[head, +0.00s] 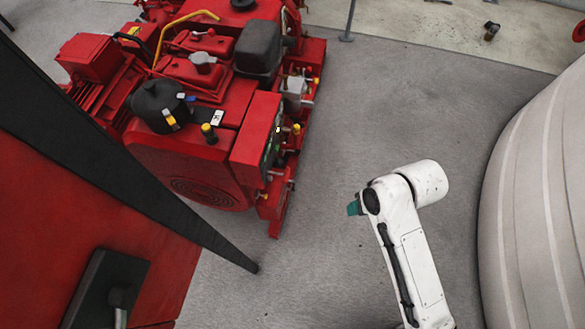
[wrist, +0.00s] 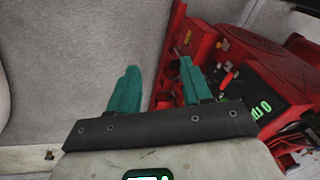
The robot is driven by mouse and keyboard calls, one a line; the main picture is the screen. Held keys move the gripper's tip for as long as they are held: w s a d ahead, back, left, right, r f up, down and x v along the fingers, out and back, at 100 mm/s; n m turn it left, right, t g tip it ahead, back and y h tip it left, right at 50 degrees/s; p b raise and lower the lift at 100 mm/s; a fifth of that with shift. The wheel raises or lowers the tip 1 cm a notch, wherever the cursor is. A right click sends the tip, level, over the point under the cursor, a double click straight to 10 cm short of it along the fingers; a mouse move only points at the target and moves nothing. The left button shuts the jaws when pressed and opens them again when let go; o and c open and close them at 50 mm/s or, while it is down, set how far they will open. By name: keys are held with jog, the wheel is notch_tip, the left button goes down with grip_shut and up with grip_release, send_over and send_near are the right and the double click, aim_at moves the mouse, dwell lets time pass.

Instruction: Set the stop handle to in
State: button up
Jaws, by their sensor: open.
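The stop handle cannot be made out for certain in either view. The red engine pumpset (head: 200,110) stands upper left in the head view, with a small dark control panel (head: 272,140) on its right side. In the wrist view the pumpset (wrist: 285,75) fills the right side, and its panel with green lit marks (wrist: 262,108) shows beside small red and dark fittings (wrist: 228,76). My gripper (wrist: 157,68) has two teal fingers spread apart with nothing between them. In the head view its teal tip (head: 354,207) is right of the pumpset, clear of it.
Bare grey floor (head: 400,110) lies between the pumpset and a large pale rounded body (head: 540,190) at the right. A red cabinet (head: 60,210) fills the lower left. A thin post (head: 348,25) stands at the back.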

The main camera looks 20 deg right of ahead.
aim_at(284, 175)
jog(key=w+a+r+m+y+p, duration=0.1)
jog(key=w, duration=0.3)
jog(key=w+a+r+m+t+y+p, duration=0.1)
jog(key=w+a+m, duration=0.1)
jog(key=w, duration=0.3)
jog(key=w+a+r+m+t+y+p, duration=0.1)
jog(key=w+r, duration=0.1)
jog(key=w, duration=0.2)
jog(key=shift+w+a+y, duration=0.35)
jog(key=shift+y, duration=0.05)
jog(key=c, duration=0.7)
jog(key=shift+w+a+f, duration=0.15)
jog(key=shift+a+f, duration=0.05)
grip_shut()
jog(key=x, duration=1.3)
jog(key=shift+f+b, duration=0.2)
jog(key=shift+b, duration=0.15)
jog(key=shift+w+a, duration=0.4)
jog(key=shift+a, duration=0.2)
jog(key=shift+w+a, duration=0.35)
jog(key=shift+a, duration=0.25)
jog(key=shift+r, duration=0.1)
